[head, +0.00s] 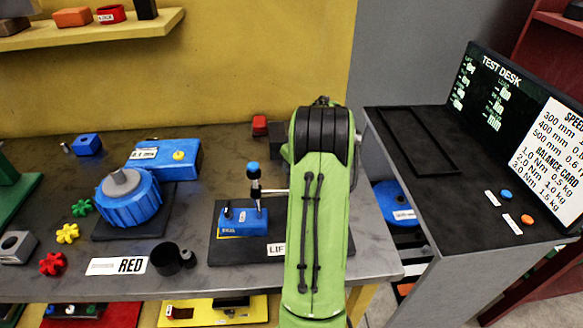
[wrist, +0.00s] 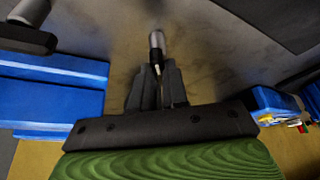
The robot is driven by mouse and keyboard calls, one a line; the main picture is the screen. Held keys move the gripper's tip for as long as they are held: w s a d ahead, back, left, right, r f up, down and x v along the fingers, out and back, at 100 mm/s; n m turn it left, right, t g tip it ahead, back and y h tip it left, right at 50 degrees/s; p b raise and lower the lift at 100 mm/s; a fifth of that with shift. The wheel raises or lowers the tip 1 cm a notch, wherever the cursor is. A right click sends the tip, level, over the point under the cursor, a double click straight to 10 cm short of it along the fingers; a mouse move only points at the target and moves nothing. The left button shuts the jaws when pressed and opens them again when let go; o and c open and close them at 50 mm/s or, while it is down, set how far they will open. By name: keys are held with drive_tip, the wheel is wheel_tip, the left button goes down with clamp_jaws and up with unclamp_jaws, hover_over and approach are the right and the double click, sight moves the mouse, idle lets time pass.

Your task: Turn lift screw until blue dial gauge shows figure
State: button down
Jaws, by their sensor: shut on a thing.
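A dark base plate (head: 228,248) on the bench bears a small blue block (head: 243,222) and an upright post with a blue top (head: 253,168). A thin rod runs from the post towards my green arm. A label reading "LIF" (head: 277,249) is partly covered by the arm. In the wrist view my gripper (wrist: 157,85) is shut on a thin stem with a grey cylindrical end (wrist: 157,42). It looks like a handle; I cannot tell for sure that it is the lift screw's. In the head view the arm hides my gripper. No dial reading is legible.
A blue ribbed wheel (head: 130,200) and blue box (head: 178,158) stand left on the bench. A "RED" label (head: 117,265) and black cup (head: 168,261) lie at the front. A test desk (head: 495,85) stands to the right.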

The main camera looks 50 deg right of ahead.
drive_tip(key=shift+m+h, duration=0.4)
drive_tip(key=shift+m, duration=0.6)
drive_tip(key=c, duration=1.1)
unclamp_jaws()
drive_tip(key=shift+c, duration=0.2)
drive_tip(key=shift+r, duration=0.15)
drive_tip(key=p+v, duration=0.2)
drive_tip(key=v, duration=1.3)
drive_tip(key=shift+r+p, duration=0.3)
drive_tip(key=shift+p, duration=0.1)
drive_tip(key=shift+w+a, duration=0.15)
